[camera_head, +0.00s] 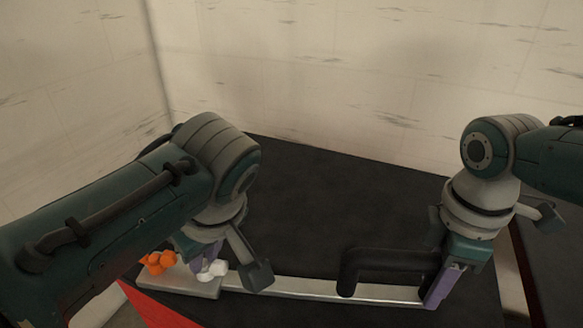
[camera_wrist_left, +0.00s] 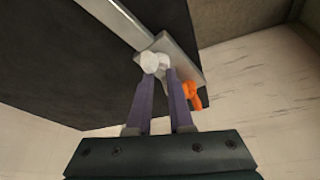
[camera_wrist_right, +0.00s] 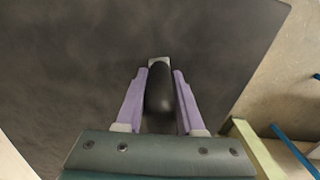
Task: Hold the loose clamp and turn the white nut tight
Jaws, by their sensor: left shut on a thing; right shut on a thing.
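The white nut (camera_head: 217,268) sits at the left end of a pale metal bar (camera_head: 320,289), by a light grey plate (camera_head: 195,286). In the left wrist view the white nut (camera_wrist_left: 151,62) shows as rounded white lobes at the fingertips. My left gripper (camera_head: 203,264) is shut on it; my own arm hides part of the grip. A black handle (camera_head: 390,258), seemingly part of the clamp, stands over the bar's right end. My right gripper (camera_head: 437,288) is shut there; in the right wrist view the dark rounded handle (camera_wrist_right: 159,90) lies between its purple fingers.
An orange knobbed part (camera_head: 158,262) sits on the grey plate left of the nut. A red surface (camera_head: 160,306) shows at the lower left. The dark tabletop (camera_head: 310,190) behind the bar is clear, up to pale walls (camera_head: 320,60). A table edge runs at the right.

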